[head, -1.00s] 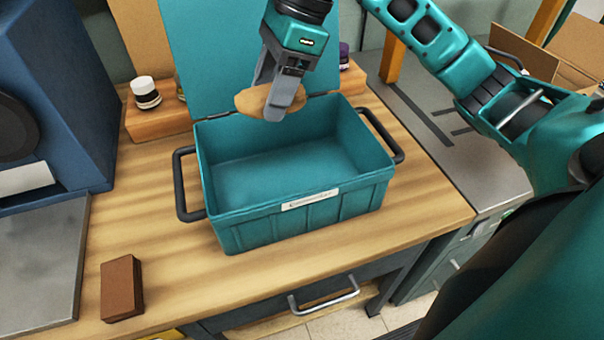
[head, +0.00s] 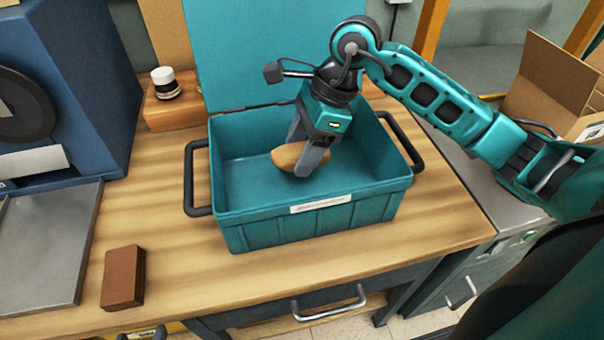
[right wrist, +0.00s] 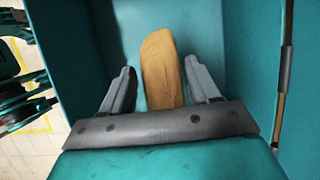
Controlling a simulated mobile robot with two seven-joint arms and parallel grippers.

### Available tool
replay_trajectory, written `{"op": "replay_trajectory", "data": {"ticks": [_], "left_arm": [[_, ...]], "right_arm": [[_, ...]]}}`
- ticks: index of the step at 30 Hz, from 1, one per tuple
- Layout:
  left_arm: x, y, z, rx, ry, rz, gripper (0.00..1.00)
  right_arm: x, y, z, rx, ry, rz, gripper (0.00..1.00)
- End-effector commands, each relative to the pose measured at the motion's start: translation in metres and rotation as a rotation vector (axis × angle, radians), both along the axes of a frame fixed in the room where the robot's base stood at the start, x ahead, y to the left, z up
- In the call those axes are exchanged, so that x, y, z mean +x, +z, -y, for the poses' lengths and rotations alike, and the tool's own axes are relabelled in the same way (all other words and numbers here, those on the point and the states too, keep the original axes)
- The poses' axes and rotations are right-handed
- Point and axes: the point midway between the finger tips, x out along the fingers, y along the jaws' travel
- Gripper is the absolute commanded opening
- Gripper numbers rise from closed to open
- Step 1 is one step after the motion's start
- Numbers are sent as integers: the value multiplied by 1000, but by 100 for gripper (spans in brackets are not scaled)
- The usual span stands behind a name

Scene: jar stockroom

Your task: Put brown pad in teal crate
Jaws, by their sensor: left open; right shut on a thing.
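The teal crate (head: 345,215) stands on the wooden bench with its lid up behind it. My right gripper (head: 303,163) reaches down into the crate from above, shut on the brown pad (head: 288,157), a tan-brown rounded piece. The pad also shows between the fingers in the right wrist view (right wrist: 162,68), against the teal inside of the crate. Whether it touches the crate floor I cannot tell. Dark tips at the bottom edge of the head view appear to be my left gripper (head: 143,335), open and mostly cut off, well away from the crate.
A reddish-brown block (head: 123,277) lies on the bench at left, near a grey metal plate (head: 45,245). A white-capped jar (head: 165,82) stands on a wooden block behind. A cardboard box (head: 550,85) is at back right. Bench between block and crate is clear.

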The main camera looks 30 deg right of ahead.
Motion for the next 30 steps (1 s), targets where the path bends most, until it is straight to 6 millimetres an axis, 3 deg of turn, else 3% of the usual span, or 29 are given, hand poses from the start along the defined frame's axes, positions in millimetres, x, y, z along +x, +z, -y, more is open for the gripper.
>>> {"op": "replay_trajectory", "data": {"ticks": [2,8,16,28,29,30], "left_arm": [[1,0,1,-1,-2,1,64],[3,0,1,-2,-2,3,64],[3,-4,1,-2,-2,-1,64],[4,-7,1,-3,-3,1,64],[4,-5,2,-4,-4,1,64],[4,-4,2,-4,-4,1,64]], "right_arm": [[-1,-14,0,1,-1,-3,32],[0,-28,0,1,-1,0,32],[-1,-64,-1,2,-1,-3,32],[0,-71,0,0,0,1,32],[0,-70,0,1,0,1,63],[0,-69,0,1,0,1,66]]}}
